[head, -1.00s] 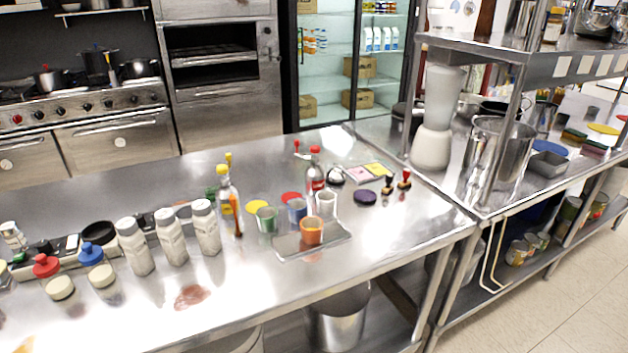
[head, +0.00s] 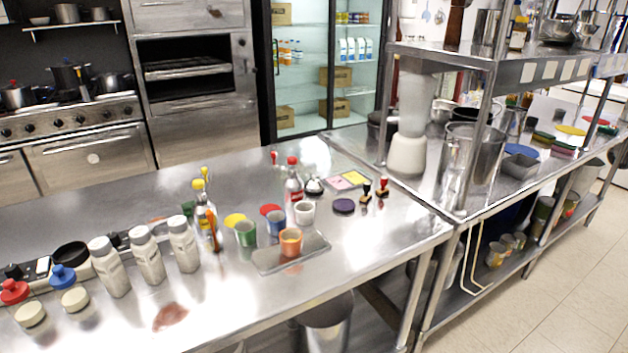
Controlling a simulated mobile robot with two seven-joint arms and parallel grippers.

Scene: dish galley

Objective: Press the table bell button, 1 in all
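The table bell (head: 314,186) is a small silver dome on a dark base. Neither of my grippers shows in the head view.
Near the bell stand a white cup (head: 305,212), a dark purple disc (head: 343,206) and two stamps (head: 382,188). A tray (head: 262,262) carries an orange cup (head: 290,241). White bottles (head: 146,254) line the left. The table's front right is clear.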

